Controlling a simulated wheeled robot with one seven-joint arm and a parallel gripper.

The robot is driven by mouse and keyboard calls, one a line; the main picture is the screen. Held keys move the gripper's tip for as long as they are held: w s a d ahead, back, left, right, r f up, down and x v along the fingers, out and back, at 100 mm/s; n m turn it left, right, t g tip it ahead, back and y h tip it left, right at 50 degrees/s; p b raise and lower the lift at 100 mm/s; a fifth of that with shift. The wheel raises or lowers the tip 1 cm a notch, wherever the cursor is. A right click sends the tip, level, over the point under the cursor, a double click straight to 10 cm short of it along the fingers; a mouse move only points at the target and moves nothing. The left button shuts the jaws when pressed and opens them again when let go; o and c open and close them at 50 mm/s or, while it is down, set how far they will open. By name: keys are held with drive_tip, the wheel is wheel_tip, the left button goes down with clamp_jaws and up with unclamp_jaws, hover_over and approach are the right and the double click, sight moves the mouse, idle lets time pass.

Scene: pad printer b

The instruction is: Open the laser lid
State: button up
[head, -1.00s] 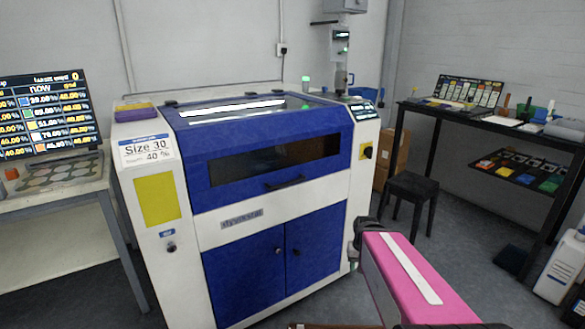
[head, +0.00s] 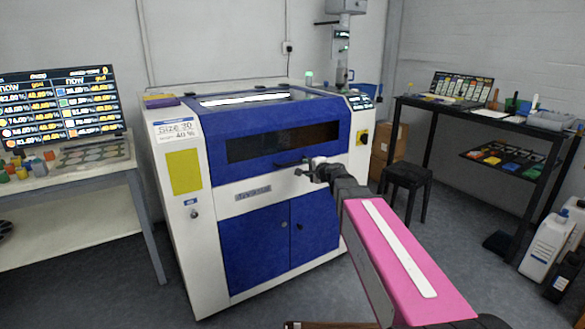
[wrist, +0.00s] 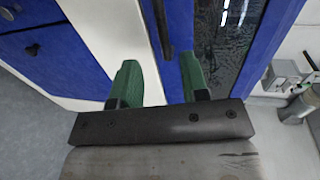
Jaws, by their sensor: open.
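The laser machine is a white and blue cabinet. Its blue lid (head: 222,127) is down, with a dark front window (head: 265,142) and a dark bar handle (head: 290,162) below that window. My gripper (head: 302,168) is at the handle's right part in the head view. In the wrist view, my gripper (wrist: 157,82) is open, its two green fingers apart. Exact contact is hidden.
Blue cupboard doors (head: 255,235) are below the lid. A table with a screen (head: 62,104) stands left. A black stool (head: 405,185) and a dark shelf table (head: 480,115) are right. The floor between is clear.

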sight(295, 163)
drive_tip(key=x, duration=1.1)
drive_tip(key=shift+s+r, duration=0.1)
clamp_jaws()
